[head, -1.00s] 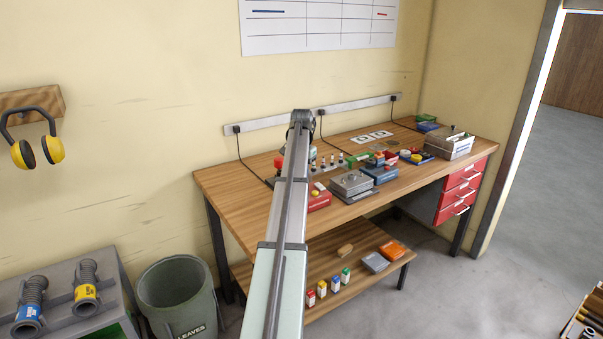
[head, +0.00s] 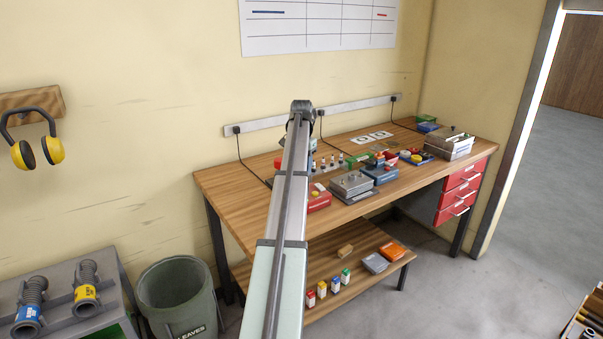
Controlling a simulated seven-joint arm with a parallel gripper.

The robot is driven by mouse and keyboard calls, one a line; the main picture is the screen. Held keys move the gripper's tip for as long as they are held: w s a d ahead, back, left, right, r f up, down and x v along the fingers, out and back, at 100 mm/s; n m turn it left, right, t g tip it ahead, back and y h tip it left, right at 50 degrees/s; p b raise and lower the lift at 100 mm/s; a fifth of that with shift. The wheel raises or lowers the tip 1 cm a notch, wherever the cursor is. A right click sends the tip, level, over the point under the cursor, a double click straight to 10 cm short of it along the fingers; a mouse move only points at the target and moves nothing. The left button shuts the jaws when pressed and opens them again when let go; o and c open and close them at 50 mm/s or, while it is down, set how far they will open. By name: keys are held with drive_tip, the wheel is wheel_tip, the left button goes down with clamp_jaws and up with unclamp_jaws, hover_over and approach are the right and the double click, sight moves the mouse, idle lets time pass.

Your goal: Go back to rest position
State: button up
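My arm (head: 287,215) reaches from the bottom of the head view up over the workbench. Its dark upper joint (head: 302,106) stands in front of the wall and the power strip. My gripper is not visible; the far part of the arm is hidden behind the near links. A small grey part shows just right of the arm, below that joint, and I cannot tell what it is. The workbench (head: 229,190) carries a grey box with knobs (head: 351,183), a red box (head: 318,200), a blue box (head: 381,175) and several small bottles.
A metal box (head: 450,147) stands at the bench's right end, above red drawers (head: 460,187). The lower shelf (head: 330,262) holds small coloured bottles and boxes. A grey bin (head: 176,295) and a hose stand (head: 60,265) are at lower left.

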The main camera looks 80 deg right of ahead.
drive_tip(key=shift+r, duration=1.95)
drive_tip(key=shift+w, duration=0.1)
